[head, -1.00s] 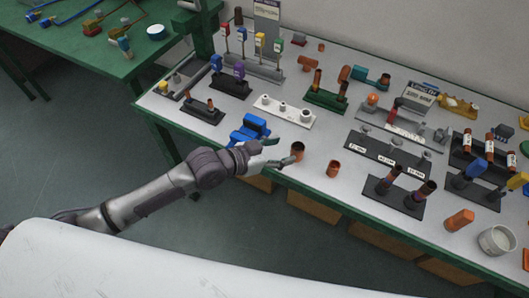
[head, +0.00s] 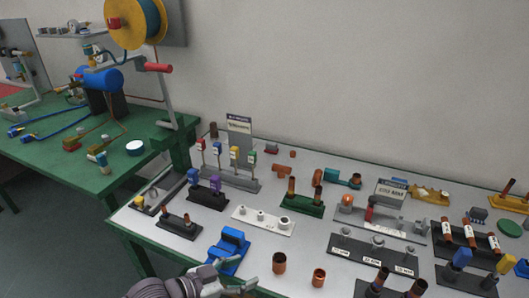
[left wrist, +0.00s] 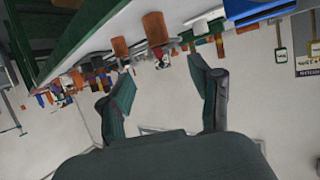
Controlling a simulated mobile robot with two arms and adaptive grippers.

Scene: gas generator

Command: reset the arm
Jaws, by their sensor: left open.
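My left gripper (head: 236,284) shows at the bottom of the head view, at the front edge of the workbench (head: 318,240). It is beside the blue block-shaped part (head: 229,250) and left of a copper cup (head: 279,263). Its two fingers stand apart with nothing between them, as the left wrist view (left wrist: 163,85) also shows. My left arm shows only as a dark wrist joint at the bottom edge. My right gripper is in neither view.
The bench carries a white fitting rack (head: 263,221), a green holder (head: 301,205), a second copper cup (head: 318,277) and several other fittings. A green table (head: 60,158) stands at the left with a blue tank (head: 100,79). A yellow reel (head: 137,22) hangs above.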

